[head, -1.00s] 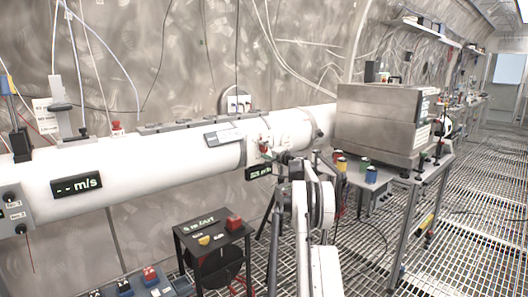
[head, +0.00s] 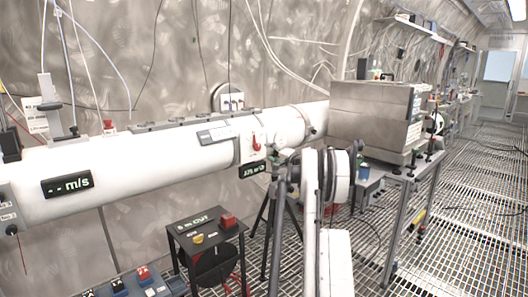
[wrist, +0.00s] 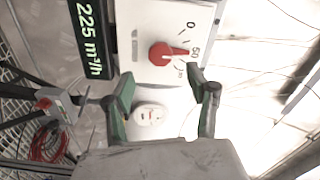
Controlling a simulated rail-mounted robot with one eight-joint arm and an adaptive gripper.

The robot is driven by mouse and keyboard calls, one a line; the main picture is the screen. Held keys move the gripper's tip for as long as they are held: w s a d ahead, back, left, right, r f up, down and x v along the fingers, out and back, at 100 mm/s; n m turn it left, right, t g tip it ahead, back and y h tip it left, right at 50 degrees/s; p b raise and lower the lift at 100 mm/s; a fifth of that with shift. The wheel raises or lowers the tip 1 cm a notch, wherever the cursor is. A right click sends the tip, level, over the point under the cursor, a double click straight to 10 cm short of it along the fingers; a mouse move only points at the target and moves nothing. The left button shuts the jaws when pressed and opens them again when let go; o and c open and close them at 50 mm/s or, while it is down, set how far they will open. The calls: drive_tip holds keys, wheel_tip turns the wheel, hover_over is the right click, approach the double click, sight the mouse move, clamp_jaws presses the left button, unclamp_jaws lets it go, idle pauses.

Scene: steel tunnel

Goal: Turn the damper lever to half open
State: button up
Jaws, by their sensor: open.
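The damper lever (head: 257,142) is a small red handle on a white plate on the white duct (head: 130,175). In the wrist view the red lever (wrist: 165,53) points right, its tip close to the 50 mark on the printed scale. A black display (wrist: 88,40) beside it reads 225 m³/h. My gripper (wrist: 166,88) is open, its two dark green fingers apart just below the lever, with nothing between them. The lever is not touched as far as I can see. In the head view my gripper (head: 284,162) is small and partly hidden by my wrist.
A black stand (head: 205,232) with a red button is in front of the duct. A steel box (head: 372,112) stands on a bench to the right. A tripod is under the duct beside my arm. In the wrist view a red cable coil (wrist: 48,142) lies lower left.

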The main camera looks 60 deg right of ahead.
drive_tip(key=shift+v, duration=1.2)
drive_tip(key=shift+w, duration=0.1)
